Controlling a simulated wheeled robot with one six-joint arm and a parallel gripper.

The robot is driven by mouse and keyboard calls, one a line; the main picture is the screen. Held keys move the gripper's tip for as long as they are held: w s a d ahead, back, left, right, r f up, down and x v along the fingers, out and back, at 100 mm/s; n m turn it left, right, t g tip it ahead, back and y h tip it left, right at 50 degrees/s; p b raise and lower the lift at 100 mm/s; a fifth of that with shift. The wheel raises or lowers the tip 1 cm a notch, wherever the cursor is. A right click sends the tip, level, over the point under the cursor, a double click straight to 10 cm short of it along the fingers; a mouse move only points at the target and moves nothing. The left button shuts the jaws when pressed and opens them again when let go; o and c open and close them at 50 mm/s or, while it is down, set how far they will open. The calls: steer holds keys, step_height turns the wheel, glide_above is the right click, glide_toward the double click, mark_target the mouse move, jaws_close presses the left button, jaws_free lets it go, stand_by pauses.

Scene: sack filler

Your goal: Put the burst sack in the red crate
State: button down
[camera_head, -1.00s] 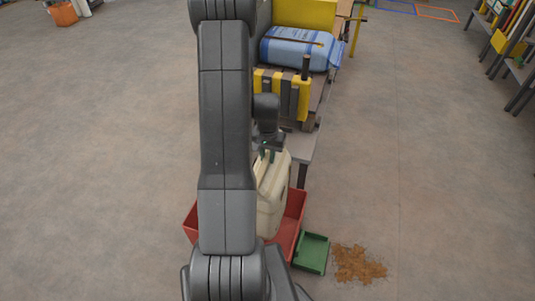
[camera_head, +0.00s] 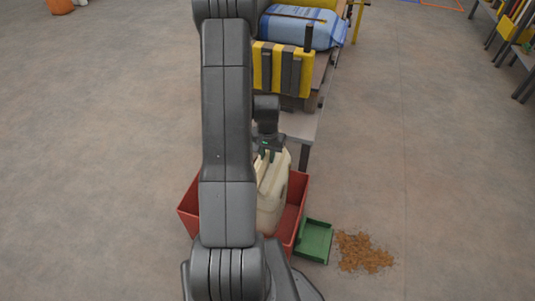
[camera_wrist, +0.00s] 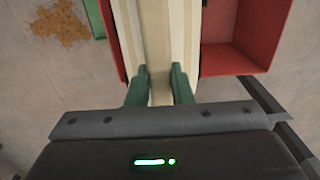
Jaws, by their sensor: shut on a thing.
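My gripper (camera_head: 268,150) is shut on the handle-like middle strip of a cream canister-like container (camera_head: 272,200). In the wrist view my gripper (camera_wrist: 160,88) has one green finger on each side of that strip. The container is upright within the outline of the red crate (camera_head: 188,212); I cannot tell if its base touches the crate floor. The crate's wall also shows in the wrist view (camera_wrist: 283,25). My arm hides part of the crate.
A green tray (camera_head: 314,241) sits on the floor right of the crate. A brown spill (camera_head: 362,252) lies beside it. A yellow-and-black striped block (camera_head: 283,70) stands at the bench's near end. Shelving (camera_head: 510,50) stands far right. Wide floor is free on both sides.

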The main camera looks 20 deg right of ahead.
steer(key=shift+f+b, duration=2.35)
steer(key=shift+f, duration=1.05)
steer(key=c, duration=1.2)
jaws_free()
step_height(320, 180, up, 14)
steer(key=p, duration=0.3)
steer(key=shift+f, duration=0.1)
